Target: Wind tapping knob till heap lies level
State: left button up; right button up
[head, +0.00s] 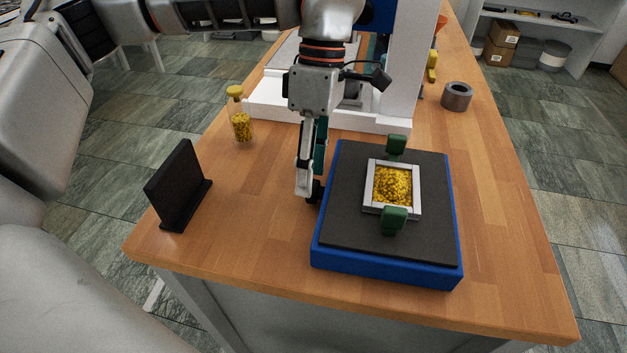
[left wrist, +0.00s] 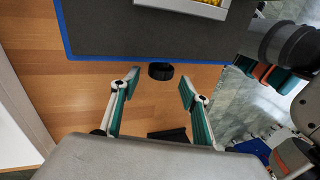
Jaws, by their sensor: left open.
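A blue tapping table (head: 390,268) with a dark top carries a square grey metal frame (head: 417,192). A heap of yellow granules (head: 393,185) fills the frame; whether its surface is level is hard to tell. The black tapping knob (head: 315,190) sticks out of the table's left side, partly hidden by my left gripper (head: 309,188). In the left wrist view the knob (left wrist: 160,71) shows between and slightly beyond the open fingertips (left wrist: 160,84), with a gap on each side. My right gripper is not in view.
Green clamps (head: 394,220) stand at the frame's front and back. A black upright plate (head: 178,187) stands left, a yellow-filled bottle (head: 240,118) behind it. A white press base (head: 380,120) and a grey ring (head: 457,96) are farther back.

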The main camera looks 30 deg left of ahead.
pick_arm(q)
jog(key=shift+x, duration=1.05)
jog(key=shift+f, duration=0.2)
jog(key=shift+d, duration=0.1)
